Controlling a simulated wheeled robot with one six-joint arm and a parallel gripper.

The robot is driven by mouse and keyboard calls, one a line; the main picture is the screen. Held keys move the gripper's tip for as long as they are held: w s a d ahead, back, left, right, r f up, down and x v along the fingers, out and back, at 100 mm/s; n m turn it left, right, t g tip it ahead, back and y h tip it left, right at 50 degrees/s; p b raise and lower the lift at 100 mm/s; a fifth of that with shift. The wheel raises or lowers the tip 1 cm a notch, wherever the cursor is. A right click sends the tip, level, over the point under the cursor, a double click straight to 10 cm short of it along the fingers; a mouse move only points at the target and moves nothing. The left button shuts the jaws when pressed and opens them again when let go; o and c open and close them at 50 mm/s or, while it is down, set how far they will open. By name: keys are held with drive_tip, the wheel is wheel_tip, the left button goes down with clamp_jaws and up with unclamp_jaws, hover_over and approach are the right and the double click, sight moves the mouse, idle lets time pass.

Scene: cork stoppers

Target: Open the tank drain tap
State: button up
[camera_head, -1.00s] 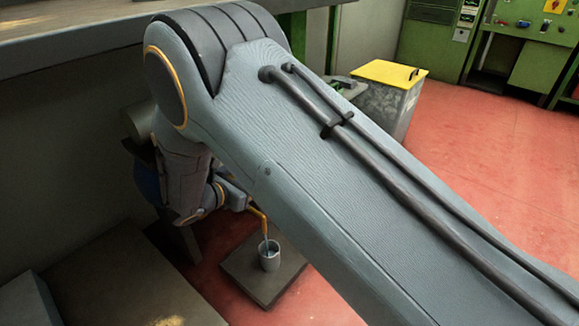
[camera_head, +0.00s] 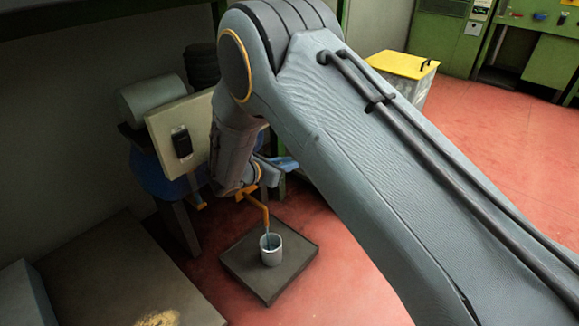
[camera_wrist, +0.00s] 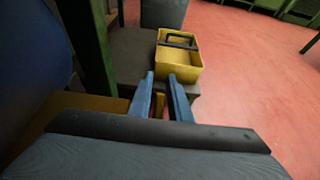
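The tap is an orange bent pipe (camera_head: 263,212) low beside the blue tank (camera_head: 155,175), with a thin bluish line running from its spout into a pale cup (camera_head: 270,252). My forearm covers its upper end, and I cannot make out its lever. The tank also shows in the wrist view (camera_wrist: 35,70), dark blue at the left. My gripper's blue fingers (camera_wrist: 163,95) stand apart; part of them shows behind my forearm in the head view (camera_head: 283,163). A yellow-orange piece (camera_wrist: 95,103) lies below and left of the fingers. I cannot tell whether they touch it.
The cup stands on a dark slab (camera_head: 240,270) on the red floor. A beige board (camera_head: 165,138) with a black fitting is left of my wrist. A yellow-lidded grey bin (camera_head: 403,64) stands behind my arm. Red floor at right is clear.

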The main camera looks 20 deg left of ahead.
drive_tip(key=shift+w, duration=0.2)
clamp_jaws()
drive_tip(key=shift+s+r+t+h, duration=0.15)
drive_tip(key=shift+r+t+h, duration=0.3)
drive_tip(key=shift+t, duration=0.25)
unclamp_jaws()
